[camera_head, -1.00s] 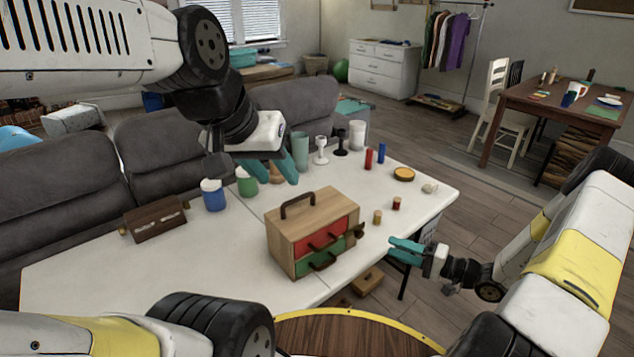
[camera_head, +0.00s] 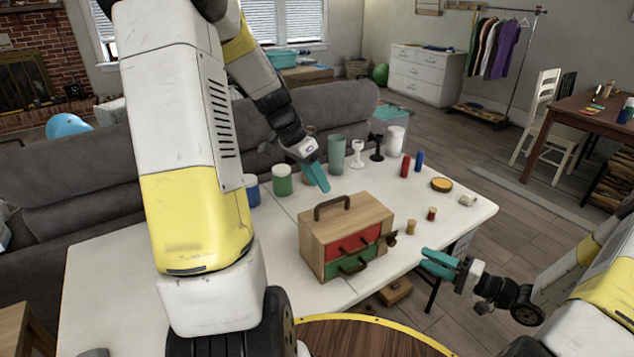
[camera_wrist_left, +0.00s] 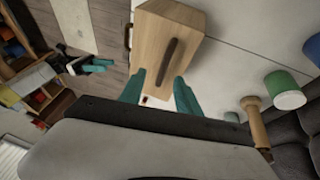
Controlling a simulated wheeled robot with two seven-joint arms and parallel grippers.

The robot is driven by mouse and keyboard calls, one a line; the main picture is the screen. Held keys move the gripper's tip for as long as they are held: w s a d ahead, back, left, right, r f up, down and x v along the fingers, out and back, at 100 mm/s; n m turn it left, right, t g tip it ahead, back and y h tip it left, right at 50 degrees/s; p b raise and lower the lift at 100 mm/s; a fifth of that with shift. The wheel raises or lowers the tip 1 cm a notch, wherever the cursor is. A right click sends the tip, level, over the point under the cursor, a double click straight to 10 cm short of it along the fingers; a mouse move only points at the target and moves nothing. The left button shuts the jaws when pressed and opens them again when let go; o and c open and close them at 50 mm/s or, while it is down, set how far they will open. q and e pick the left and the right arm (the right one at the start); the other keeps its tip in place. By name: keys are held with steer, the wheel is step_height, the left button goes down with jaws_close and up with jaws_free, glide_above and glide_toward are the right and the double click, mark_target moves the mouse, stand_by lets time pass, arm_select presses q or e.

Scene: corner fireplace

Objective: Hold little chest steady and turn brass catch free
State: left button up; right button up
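The little chest (camera_head: 323,241) is a light wood box with a dark top handle, a red drawer and a green drawer. It stands upright on the white table, and its top shows in the left wrist view (camera_wrist_left: 155,42). A small brown part (camera_head: 390,239) sticks out at its right side; I cannot tell if this is the brass catch. My left gripper (camera_head: 317,177) is above and behind the chest, open and empty, its fingers pointing toward the chest in the wrist view (camera_wrist_left: 160,90). My right gripper (camera_head: 437,264) is open and empty, right of the chest, apart from it.
A green-sided jar (camera_head: 282,182), a blue jar (camera_head: 252,192), a tall cup (camera_head: 336,155) and candlesticks (camera_head: 357,154) stand behind. A grey sofa (camera_head: 90,175) backs the table. The table's right front edge is near my right gripper.

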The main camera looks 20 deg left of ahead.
mark_target(328, 203)
arm_select(q)
steer(key=x, duration=0.9)
steer(key=shift+w+a+f, duration=0.15)
steer(key=shift+w+a, duration=0.15)
steer(key=shift+a, duration=0.05)
jaws_close()
stand_by(1.0)
